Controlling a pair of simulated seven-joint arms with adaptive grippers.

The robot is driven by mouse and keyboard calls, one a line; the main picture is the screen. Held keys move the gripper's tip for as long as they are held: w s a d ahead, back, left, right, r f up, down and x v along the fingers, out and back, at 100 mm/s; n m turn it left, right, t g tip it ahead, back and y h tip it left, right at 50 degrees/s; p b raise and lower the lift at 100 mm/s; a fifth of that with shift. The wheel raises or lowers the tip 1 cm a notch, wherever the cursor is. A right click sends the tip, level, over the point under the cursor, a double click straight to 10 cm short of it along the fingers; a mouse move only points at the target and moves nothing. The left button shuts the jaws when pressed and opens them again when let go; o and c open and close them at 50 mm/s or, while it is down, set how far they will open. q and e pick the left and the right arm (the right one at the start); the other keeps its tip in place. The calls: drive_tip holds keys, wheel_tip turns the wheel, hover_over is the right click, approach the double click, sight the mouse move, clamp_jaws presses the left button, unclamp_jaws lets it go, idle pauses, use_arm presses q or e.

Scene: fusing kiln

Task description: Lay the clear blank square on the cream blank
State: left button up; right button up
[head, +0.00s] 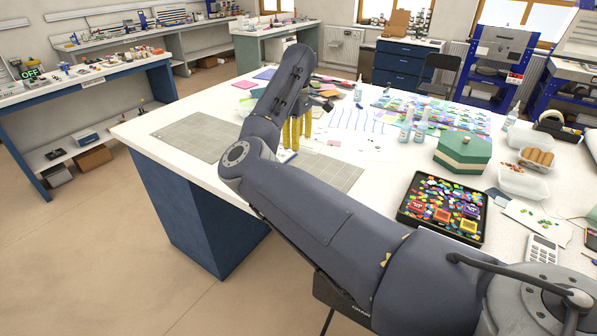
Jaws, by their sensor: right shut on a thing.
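My right gripper (296,138), with yellow fingers, points down over the left part of the white table, partly behind my right arm. It is shut on a thin pale piece (287,156), seemingly the clear blank square, just below the fingertips; its outline is hard to make out. I cannot pick out the cream blank for certain; my arm hides part of the table there. A small pinkish square (333,143) lies to the right of the gripper. My left gripper is not in view.
Grey gridded mats (195,133) lie on the white table (140,128). A green box (463,152), a black tray (402,212) of coloured pieces, bottles (405,132) and clear tubs (524,182) stand to the right. The table's left front corner is clear.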

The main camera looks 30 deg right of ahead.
wheel_tip(320, 180, down, 12)
drive_tip(key=shift+f, duration=0.1)
idle(0.5)
drive_tip(key=shift+f, duration=0.45)
drive_tip(key=o, duration=1.4)
drive_tip(key=shift+o, duration=0.2)
wheel_tip(320, 180, up, 13)
drive_tip(key=shift+f, duration=0.1)
